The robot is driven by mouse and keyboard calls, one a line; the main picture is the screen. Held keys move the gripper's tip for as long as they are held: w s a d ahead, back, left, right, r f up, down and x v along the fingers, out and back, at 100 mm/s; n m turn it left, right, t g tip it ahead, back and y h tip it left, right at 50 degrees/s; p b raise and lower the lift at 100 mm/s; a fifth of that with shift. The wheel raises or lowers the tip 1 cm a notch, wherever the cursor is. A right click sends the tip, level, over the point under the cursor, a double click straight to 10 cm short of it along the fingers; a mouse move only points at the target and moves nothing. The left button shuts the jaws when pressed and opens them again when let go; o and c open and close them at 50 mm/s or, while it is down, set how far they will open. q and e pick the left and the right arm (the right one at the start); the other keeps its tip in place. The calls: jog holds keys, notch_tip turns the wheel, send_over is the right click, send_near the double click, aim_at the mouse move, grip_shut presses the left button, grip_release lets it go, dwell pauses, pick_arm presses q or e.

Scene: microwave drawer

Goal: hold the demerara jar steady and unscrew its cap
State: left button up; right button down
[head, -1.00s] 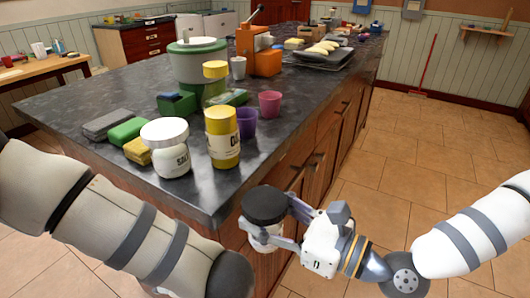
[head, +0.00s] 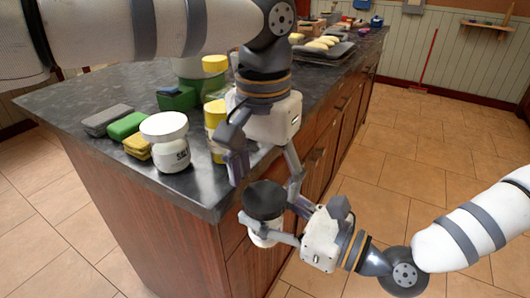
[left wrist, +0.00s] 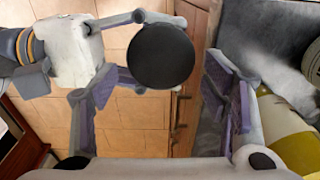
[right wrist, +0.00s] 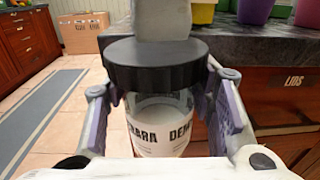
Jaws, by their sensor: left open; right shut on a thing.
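The demerara jar (right wrist: 158,125) is a clear jar with a white label and a wide black cap (right wrist: 156,62). My right gripper (right wrist: 160,118) is shut around its body and holds it upright in the air beside the counter. In the head view the jar (head: 262,236) and the black cap (head: 265,199) show in front of the counter corner. My left gripper (head: 265,184) is open, pointing down above the cap. In the left wrist view the round cap (left wrist: 161,56) lies beyond the fingertips, toward the top of the picture; the fingers do not appear to touch it.
The dark counter (head: 75,148) stands close behind the jar. A salt jar (head: 167,142), a yellow container (head: 214,115) and sponges (head: 127,125) stand near its corner. Free floor (head: 420,150) lies to the right.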

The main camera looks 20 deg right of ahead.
pick_arm(q)
jog(key=shift+f, duration=1.35)
jog(key=c, duration=1.1)
jog(key=n, duration=0.4)
jog(key=shift+w+n, duration=0.15)
jog(key=shift+n, duration=0.15)
jog(key=shift+w+a+n, duration=0.2)
jog(key=shift+n, duration=0.9)
jog(key=o, duration=1.3)
jog(key=shift+r, duration=0.1)
jog(key=shift+s+d, duration=0.1)
